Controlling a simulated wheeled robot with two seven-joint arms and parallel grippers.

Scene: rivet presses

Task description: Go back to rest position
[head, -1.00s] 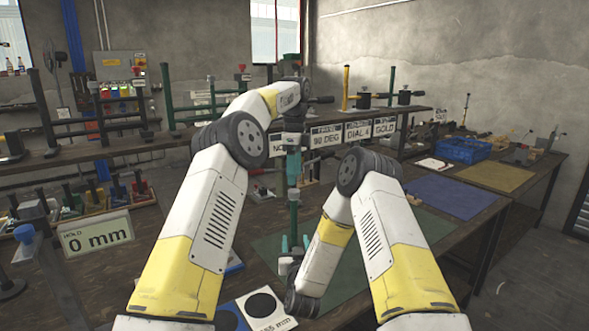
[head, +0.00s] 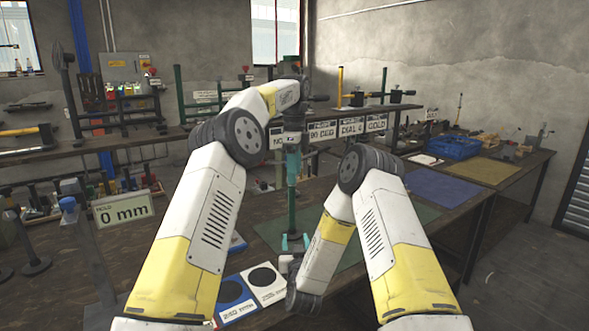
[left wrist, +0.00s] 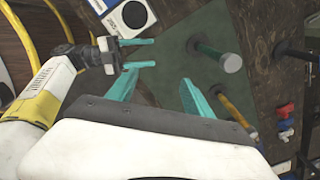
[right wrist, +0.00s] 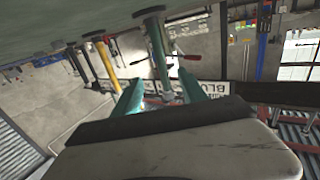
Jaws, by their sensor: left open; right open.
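My left gripper (head: 293,165) is raised over the workbench with its fingers pointing down. In the left wrist view its teal fingers (left wrist: 160,92) are apart with nothing between them. My right gripper (head: 295,243) is lower, with its fingers pointing up over the green mat (head: 345,250). In the right wrist view its fingers (right wrist: 162,95) are also apart and appear empty. A green post (head: 291,208) shows beside the grippers in the head view. A green post with a pale cap (left wrist: 232,62) stands on the mat in the left wrist view, apart from the left fingers.
A "0 mm" sign (head: 122,208) stands on the bench at left. Black-disc cards (head: 262,277) lie in front of the mat. A raised shelf with signs such as "GOLD" (head: 377,126) runs behind. A blue crate (head: 453,147) and yellow mat (head: 483,170) are at right. Floor is open at far right.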

